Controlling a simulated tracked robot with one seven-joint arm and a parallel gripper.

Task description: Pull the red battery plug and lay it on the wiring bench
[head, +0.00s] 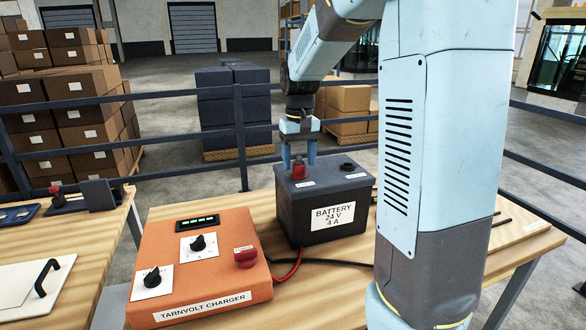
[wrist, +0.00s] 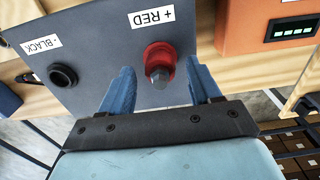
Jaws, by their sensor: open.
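My gripper (head: 298,158) is open and points down over the plug. In the wrist view my gripper's (wrist: 160,88) two blue fingers stand on either side of the plug, with gaps visible. I cannot tell which table is the wiring bench.
An orange charger (head: 200,260) with a red knob (head: 246,258) sits left of the battery. A black socket (wrist: 63,75) is on the battery's "- BLACK" side. A second wooden bench (head: 85,235) at left holds a handled panel and a dark fixture (head: 90,196). Railings run behind.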

